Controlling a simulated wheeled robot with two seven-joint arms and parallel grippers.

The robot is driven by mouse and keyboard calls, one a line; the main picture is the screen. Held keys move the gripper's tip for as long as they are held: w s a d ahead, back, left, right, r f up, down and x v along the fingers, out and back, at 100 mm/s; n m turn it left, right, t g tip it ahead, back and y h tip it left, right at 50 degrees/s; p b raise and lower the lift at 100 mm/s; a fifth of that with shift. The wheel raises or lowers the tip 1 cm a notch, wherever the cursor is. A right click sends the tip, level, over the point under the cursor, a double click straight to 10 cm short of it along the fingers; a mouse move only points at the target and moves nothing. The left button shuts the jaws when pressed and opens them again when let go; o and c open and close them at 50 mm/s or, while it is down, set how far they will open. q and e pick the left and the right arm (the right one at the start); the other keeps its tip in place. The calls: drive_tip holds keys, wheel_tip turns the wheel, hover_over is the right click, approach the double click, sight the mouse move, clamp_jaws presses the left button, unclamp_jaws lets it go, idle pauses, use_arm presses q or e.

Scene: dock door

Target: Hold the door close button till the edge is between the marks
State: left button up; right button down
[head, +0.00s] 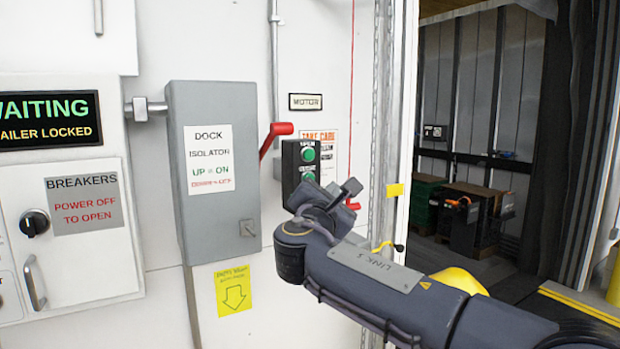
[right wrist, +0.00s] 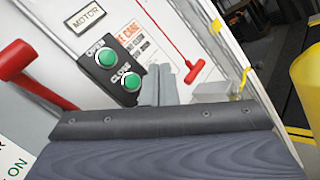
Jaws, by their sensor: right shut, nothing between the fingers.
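A dark button box (head: 290,165) with two green buttons is on the white wall. The wrist view shows the OPEN button (right wrist: 106,58) above the CLOSE button (right wrist: 132,80). In the head view the lower button (head: 309,177) is just left of my right gripper (head: 350,190). My right gripper is shut and empty; its fingers also show in the wrist view (right wrist: 158,88), to the right of the CLOSE button, with no visible contact. A yellow tab (head: 395,190) sits on the door frame; I cannot tell if it is a mark. No door edge is clearly visible. My left gripper is out of view.
A grey dock isolator box (head: 212,215) with a red lever (head: 274,137) stands left of the buttons. A red pull handle (right wrist: 194,70) hangs right of them. A MOTOR label (head: 305,102) is above. The doorway at right shows a trailer interior with crates (head: 425,200).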

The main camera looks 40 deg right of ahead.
drive_tip(key=w+p, duration=0.1)
drive_tip(key=w, duration=0.5)
drive_tip(key=shift+w+d+p, duration=0.2)
drive_tip(key=shift+d+p, duration=0.1)
drive_tip(key=shift+d, duration=0.05)
drive_tip(key=shift+w, duration=0.1)
idle(1.6)
drive_tip(key=shift+w, duration=0.35)
